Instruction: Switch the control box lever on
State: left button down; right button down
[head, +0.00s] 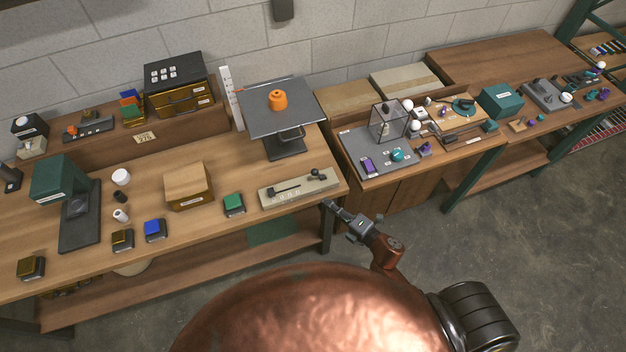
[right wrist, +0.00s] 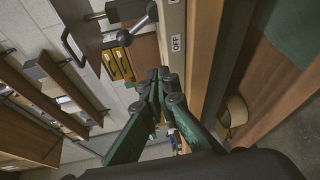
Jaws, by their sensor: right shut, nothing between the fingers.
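The control box (head: 299,193) is a long, low beige box at the front right edge of the near bench. Its lever (head: 315,174) has a dark ball knob at the box's right end. In the right wrist view the box (right wrist: 172,18) shows an OFF label, and the lever's knob (right wrist: 125,38) is on a metal rod. My right gripper (head: 325,205) is shut and empty, just off the box's right front corner and apart from the knob. Its closed fingertips (right wrist: 164,74) show in the right wrist view. My left gripper is not in view.
A dark stand (head: 285,100) with an orange part (head: 278,99) is behind the box. A green-topped block (head: 234,203) and a wooden box (head: 188,185) are left of it. A second bench with a grey tray (head: 360,153) is to the right, across a gap.

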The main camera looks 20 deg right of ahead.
aim_at(318, 175)
jog(key=r, duration=0.1)
jog(key=a+r+n, duration=0.1)
jog(key=r+y, duration=0.1)
jog(key=shift+s+a+r+n, duration=0.15)
jog(key=shift+a+r+n, duration=0.05)
jog(key=shift+a+n, duration=0.15)
jog(key=p+x, duration=0.1)
jog(key=x, duration=0.9)
jog(key=shift+d+r, duration=0.1)
jog(key=d, duration=0.3)
jog(key=shift+w+r+p, duration=0.25)
jog(key=shift+w+p, duration=0.1)
jog(key=shift+p, duration=0.05)
jog(key=shift+w+d, duration=0.1)
jog(key=shift+d, duration=0.3)
